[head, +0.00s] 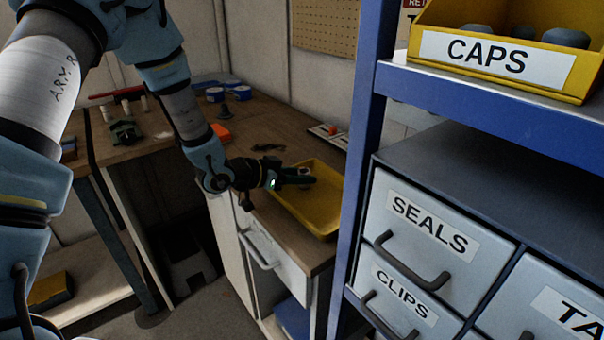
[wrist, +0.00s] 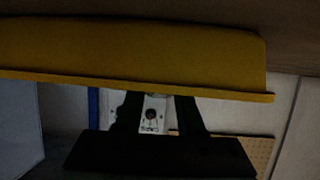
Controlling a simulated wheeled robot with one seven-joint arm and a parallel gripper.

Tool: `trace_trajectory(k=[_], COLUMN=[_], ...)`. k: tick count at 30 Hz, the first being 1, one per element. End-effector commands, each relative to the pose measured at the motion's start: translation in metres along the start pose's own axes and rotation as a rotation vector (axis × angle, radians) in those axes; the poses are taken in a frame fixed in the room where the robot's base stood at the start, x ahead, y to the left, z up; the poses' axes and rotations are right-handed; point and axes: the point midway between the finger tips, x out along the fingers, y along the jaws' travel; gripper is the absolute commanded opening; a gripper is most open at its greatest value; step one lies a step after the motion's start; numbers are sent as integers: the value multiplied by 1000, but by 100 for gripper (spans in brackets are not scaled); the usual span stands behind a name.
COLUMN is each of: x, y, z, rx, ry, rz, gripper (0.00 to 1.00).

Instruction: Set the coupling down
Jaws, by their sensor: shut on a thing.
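My gripper (head: 297,176) is at the left rim of a yellow tray (head: 325,226) on the wooden workbench in the head view. A small pale ring-like piece, which looks like the coupling (head: 304,171), shows at its fingertips, over the tray. In the wrist view the two dark fingers of my gripper (wrist: 158,104) point toward the tray's yellow side (wrist: 150,52). A pale piece with a dark round spot (wrist: 152,114) shows between the fingers. I cannot tell whether the coupling touches the tray floor.
A blue shelf post (head: 363,150) stands close right of the tray. Drawers marked SEALS and CLIPS and a yellow CAPS bin (head: 500,62) are at right.

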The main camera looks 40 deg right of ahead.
Motion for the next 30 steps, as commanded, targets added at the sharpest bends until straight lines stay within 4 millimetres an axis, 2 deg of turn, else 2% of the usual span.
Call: trace_trajectory(k=[10, 11, 18, 27, 30], x=[2, 1, 1, 0, -6], y=[0, 0, 0, 0, -1], z=[4, 3, 3, 0, 1], rx=[0, 0, 0, 0, 0], ry=[0, 0, 0, 0, 0], rz=[0, 0, 0, 0, -3], gripper=[0, 40, 67, 68, 68])
